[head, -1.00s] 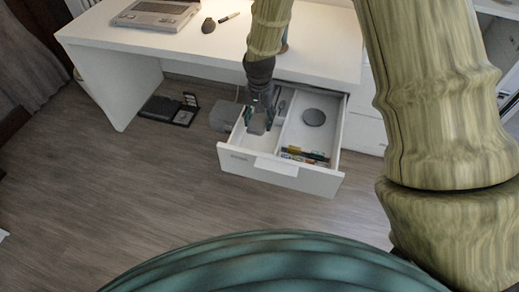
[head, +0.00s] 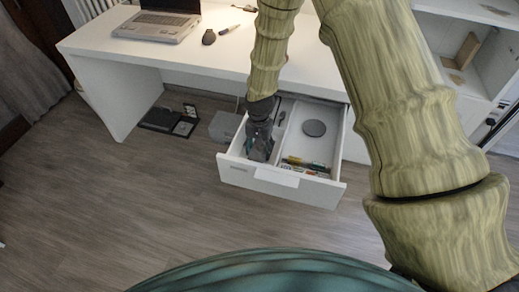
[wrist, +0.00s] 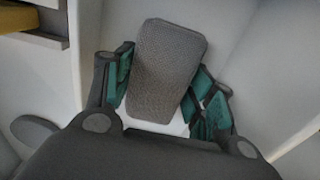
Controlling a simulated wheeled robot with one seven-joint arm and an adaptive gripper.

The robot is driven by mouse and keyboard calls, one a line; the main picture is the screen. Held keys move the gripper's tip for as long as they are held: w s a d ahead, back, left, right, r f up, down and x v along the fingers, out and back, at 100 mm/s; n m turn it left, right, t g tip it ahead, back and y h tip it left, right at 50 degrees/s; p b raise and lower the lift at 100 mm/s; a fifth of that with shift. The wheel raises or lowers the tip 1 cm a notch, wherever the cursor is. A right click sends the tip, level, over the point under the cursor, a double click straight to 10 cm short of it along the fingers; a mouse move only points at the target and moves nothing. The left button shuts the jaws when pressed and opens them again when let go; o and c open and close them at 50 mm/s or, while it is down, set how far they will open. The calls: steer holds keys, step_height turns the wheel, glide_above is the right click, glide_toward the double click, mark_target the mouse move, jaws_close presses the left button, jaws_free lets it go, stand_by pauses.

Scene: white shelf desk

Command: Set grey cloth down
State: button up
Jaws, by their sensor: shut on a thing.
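My gripper (head: 259,146) is low inside the left compartment of the open white drawer (head: 275,184). In the wrist view my gripper (wrist: 165,75) has its green-padded fingers on either side of the grey cloth (wrist: 168,60), shut on it. The cloth looks like a rounded, textured block, set slightly tilted between the fingers. White drawer floor and walls surround it. In the head view the gripper mostly covers the cloth, and I cannot tell whether it touches the drawer floor.
The drawer's right compartment holds a round grey disc (head: 314,128) and several small items (head: 303,167) near the front. The white desk (head: 190,62) above carries a laptop (head: 158,24), a dark rounded object (head: 209,37) and a pen-like object (head: 229,29). Black items (head: 168,120) lie on the floor.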

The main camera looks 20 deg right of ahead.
steer(key=shift+f, duration=0.3)
steer(key=o, duration=1.1)
steer(key=shift+o, duration=0.2)
steer(key=shift+r, duration=0.1)
step_height(320, 180, up, 12)
steer(key=p, duration=0.1)
steer(key=shift+r, duration=0.1)
